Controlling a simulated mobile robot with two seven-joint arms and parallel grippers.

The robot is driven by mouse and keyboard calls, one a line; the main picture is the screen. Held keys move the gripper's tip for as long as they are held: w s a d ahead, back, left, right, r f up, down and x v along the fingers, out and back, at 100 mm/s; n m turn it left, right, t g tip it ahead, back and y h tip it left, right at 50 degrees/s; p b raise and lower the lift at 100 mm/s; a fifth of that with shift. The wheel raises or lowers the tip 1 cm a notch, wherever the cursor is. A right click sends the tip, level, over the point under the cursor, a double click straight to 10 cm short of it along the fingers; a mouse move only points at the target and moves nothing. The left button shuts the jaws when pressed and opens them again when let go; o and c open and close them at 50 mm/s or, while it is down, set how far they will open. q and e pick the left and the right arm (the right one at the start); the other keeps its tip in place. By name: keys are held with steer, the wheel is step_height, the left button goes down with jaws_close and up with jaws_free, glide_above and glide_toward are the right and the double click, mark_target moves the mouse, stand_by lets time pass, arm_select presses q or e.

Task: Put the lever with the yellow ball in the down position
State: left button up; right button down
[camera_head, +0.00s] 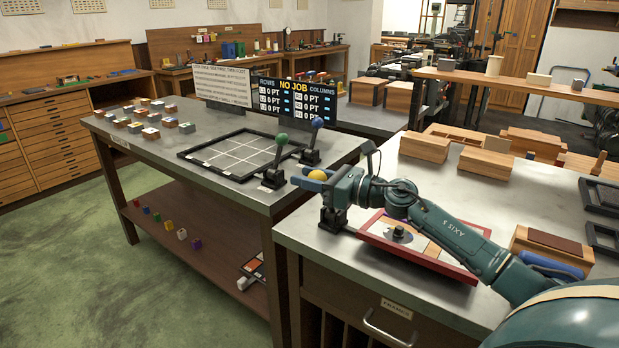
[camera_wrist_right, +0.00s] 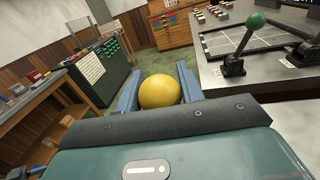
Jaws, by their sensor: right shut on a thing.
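The yellow ball (camera_head: 317,175) tops a lever whose black base (camera_head: 333,218) stands at the near left corner of the right table. The right gripper (camera_head: 313,178) is shut on the yellow ball, with the blue fingers on either side of it. In the right wrist view the yellow ball (camera_wrist_right: 159,92) sits between the two fingers. Most of the lever's rod is hidden behind the gripper. My left gripper is not in view.
Green-ball (camera_head: 281,139) and blue-ball (camera_head: 317,123) levers stand on the neighbouring table, beside a black grid frame (camera_head: 240,153). A red-edged tray (camera_head: 420,258) lies under my right arm. A gap separates the tables.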

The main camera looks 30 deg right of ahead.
steer(key=shift+d, duration=0.1)
steer(key=shift+w+d+r+m, duration=0.2)
steer(key=shift+d+r+m, duration=0.05)
steer(key=shift+d+m, duration=0.15)
arm_select(q)
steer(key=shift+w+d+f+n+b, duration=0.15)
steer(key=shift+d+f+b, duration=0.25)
steer(key=shift+b, duration=0.4)
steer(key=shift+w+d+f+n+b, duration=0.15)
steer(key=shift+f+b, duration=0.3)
steer(key=shift+b, duration=0.35)
arm_select(e)
steer(key=w+d+m+t, duration=0.2)
steer(key=w+d+m, duration=0.3)
steer(key=d+m, duration=0.7)
steer(key=shift+w+d+f+h, duration=0.2)
steer(key=shift+d+h, duration=0.2)
steer(key=shift+d, duration=0.15)
steer(key=c, duration=0.9)
jaws_free()
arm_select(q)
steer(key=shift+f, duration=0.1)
arm_select(e)
steer(key=shift+r, duration=0.1)
